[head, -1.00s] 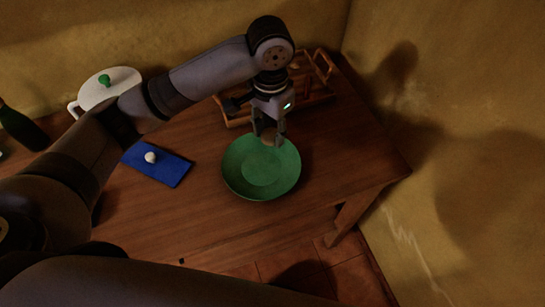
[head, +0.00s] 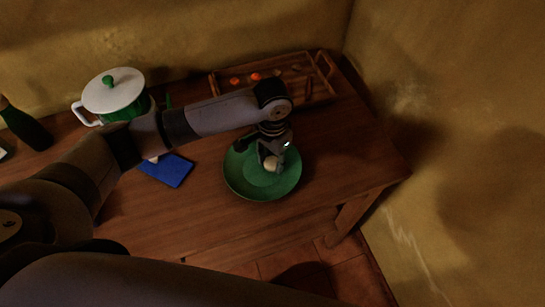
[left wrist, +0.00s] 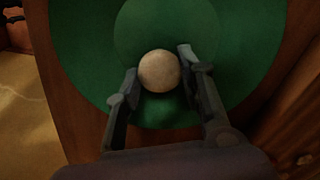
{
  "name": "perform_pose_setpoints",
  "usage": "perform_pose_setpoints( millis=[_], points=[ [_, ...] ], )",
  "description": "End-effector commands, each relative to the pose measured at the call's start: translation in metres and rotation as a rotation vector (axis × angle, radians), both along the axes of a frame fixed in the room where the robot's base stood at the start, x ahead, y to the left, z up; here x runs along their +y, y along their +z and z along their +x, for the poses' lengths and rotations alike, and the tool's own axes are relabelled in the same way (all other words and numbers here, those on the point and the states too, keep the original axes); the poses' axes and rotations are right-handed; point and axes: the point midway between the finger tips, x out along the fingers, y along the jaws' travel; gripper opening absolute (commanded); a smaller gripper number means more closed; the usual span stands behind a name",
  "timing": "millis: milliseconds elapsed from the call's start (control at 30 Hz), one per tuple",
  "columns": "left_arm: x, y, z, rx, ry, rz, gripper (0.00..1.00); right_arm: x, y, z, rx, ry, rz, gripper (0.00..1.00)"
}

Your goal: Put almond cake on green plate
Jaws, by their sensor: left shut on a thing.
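The almond cake (head: 271,163) is a small pale round piece over the middle of the green plate (head: 240,185). My left gripper (head: 270,158) points down over the plate and is shut on the cake. In the left wrist view the cake (left wrist: 159,71) sits between the two fingers (left wrist: 160,80), with the green plate (left wrist: 235,30) behind it. I cannot tell whether the cake touches the plate. My right gripper is not in view.
A wooden tray (head: 301,98) with small orange items stands behind the plate. A white-lidded pot (head: 113,92), a dark bottle (head: 27,128) and a blue cloth (head: 170,172) are to the left. Walls close off the back and right. The table (head: 355,160) is clear right of the plate.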

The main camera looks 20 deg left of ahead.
Motion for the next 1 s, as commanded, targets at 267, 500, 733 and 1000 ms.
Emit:
perform_pose_setpoints(
  millis=[267, 500, 733, 1000],
  points=[
    [0.0, -0.002, 0.0, 0.0, 0.0, 0.0, 0.43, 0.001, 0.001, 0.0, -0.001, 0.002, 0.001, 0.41],
    [0.0, -0.002, 0.0, 0.0, 0.0, 0.0, 0.56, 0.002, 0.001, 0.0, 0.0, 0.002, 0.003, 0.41],
    [0.0, -0.002, 0.0, 0.0, 0.0, 0.0, 0.56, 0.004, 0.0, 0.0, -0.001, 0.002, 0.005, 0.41],
    [-0.001, 0.031, 0.001, -0.005, -0.001, -0.003, 0.56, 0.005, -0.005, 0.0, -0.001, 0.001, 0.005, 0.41]
  ],
)
